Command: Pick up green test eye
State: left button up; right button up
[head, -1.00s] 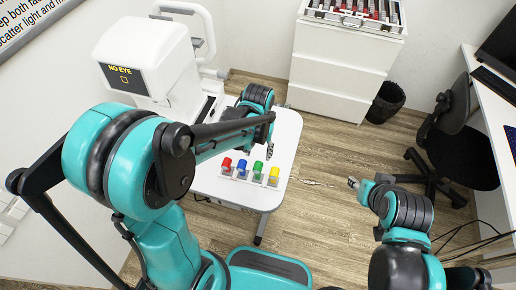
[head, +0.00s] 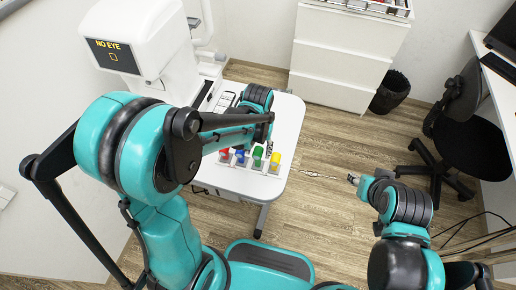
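The green test eye (head: 258,157) stands in a row on the white table (head: 284,125), between the blue test eye (head: 240,158) and the yellow test eye (head: 275,163). The red test eye (head: 224,155) is at the left end, partly covered by my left arm. My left gripper (head: 268,148) points down just behind the green and yellow eyes. Its fingers are small and dark, so I cannot tell their opening or any contact. My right gripper (head: 353,180) is over the floor, right of the table and away from the eyes; its opening is too small to judge.
A white eye-test machine (head: 140,30) with a "NO EYE" screen (head: 113,55) stands at the table's back left. White drawers (head: 340,70), a black bin (head: 391,92) and a dark office chair (head: 465,140) are beyond. The table's right part is bare.

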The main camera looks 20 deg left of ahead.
pick_arm(q)
jog(key=c, duration=0.6)
jog(key=shift+c, duration=0.2)
jog(key=shift+r, duration=0.1)
jog(key=shift+r+p, duration=1.55)
jog(key=shift+r, duration=0.35)
